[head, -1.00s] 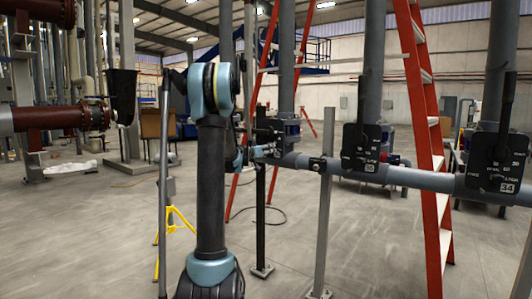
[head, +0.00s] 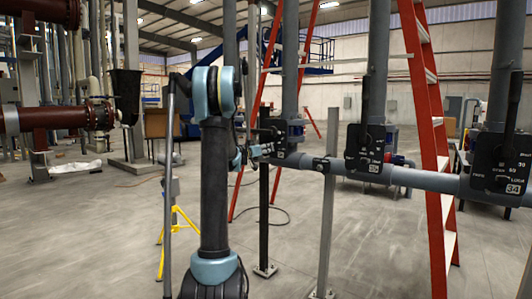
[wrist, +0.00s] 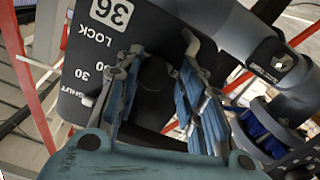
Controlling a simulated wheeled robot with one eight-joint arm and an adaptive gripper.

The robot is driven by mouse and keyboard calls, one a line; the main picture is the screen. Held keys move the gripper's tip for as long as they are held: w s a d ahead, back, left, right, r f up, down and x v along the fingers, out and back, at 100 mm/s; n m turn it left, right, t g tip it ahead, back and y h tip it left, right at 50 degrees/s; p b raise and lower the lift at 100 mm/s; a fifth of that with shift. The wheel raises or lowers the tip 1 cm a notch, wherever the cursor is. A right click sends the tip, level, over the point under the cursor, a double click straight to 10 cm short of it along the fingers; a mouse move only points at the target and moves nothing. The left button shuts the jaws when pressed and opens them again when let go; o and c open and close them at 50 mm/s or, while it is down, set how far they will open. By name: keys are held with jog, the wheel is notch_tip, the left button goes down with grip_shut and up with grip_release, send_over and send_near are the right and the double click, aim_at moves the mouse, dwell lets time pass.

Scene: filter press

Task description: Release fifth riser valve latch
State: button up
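The valve plate marked 36 (wrist: 88,50) fills the upper left of the wrist view, with LOCK, 30 and SHUT lettering. In the head view the same valve (head: 271,135) sits small on the grey pipe, partly hidden by my arm's end. My gripper (wrist: 160,72) is right in front of the plate, its blue-padded fingers spread apart on both sides of a dark round part (wrist: 156,76). I cannot tell whether either finger touches it. A grey bent metal piece (wrist: 193,45) is by the right fingertip. The latch itself is hard to make out.
Valve plates 35 (head: 366,148) and 34 (head: 502,162), with upright black levers, stand farther right on the horizontal grey pipe (head: 425,181). A red ladder (head: 432,140) rises behind the pipe. Grey posts hold the pipe up. Open floor lies left of my arm.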

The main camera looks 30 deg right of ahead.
dwell(0.3)
jog(key=v, duration=1.2)
jog(key=shift+w+f, duration=0.1)
jog(key=shift+a, duration=0.1)
jog(key=s+a+f+n+g+y, duration=0.1)
jog(key=s+a+f+n+y, duration=0.2)
jog(key=s+a, duration=1)
jog(key=s+a+f+n+g+y, duration=0.2)
jog(key=s+a+f+n+y, duration=0.2)
jog(key=s+a+f+y, duration=0.4)
jog(key=s+a+f+n+g+y, duration=0.1)
jog(key=s+a+f+n+y, duration=0.2)
jog(key=s+a+f, duration=1.2)
jog(key=shift+s+a+f+n+g+y, duration=0.1)
jog(key=shift+s+a+n+g+y, duration=0.1)
jog(key=shift+s+a+y, duration=0.65)
jog(key=shift+s+a+f+n+g+y, duration=0.15)
jog(key=shift+s+a+y, duration=0.3)
jog(key=shift+s+a, duration=0.8)
